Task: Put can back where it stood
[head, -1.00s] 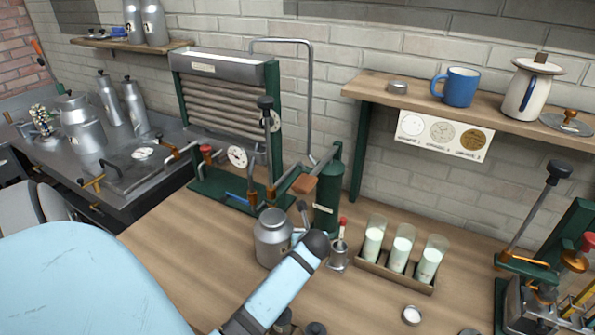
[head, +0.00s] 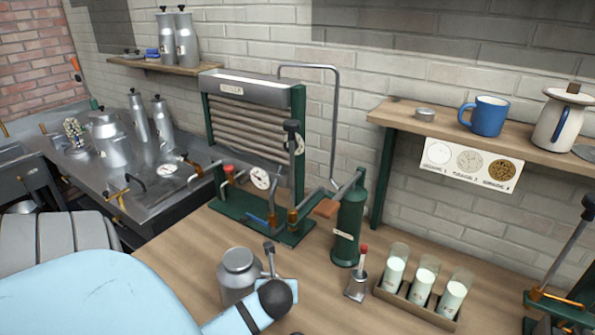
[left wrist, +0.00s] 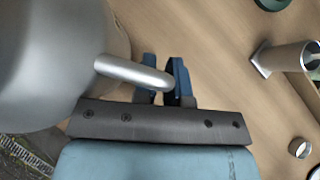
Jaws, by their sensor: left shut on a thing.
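The can looks roughly upright. I cannot tell if its base, partly hidden by my arm, touches the bench. My right gripper is not in view.
On the wooden bench (head: 180,255) stand a green-framed cooler (head: 255,150), a green cylinder (head: 348,225), a red-topped metal holder (head: 357,285) and a rack of milk glasses (head: 415,305). A steel counter (head: 75,175) with more cans is at left. Two shelves hang on the wall.

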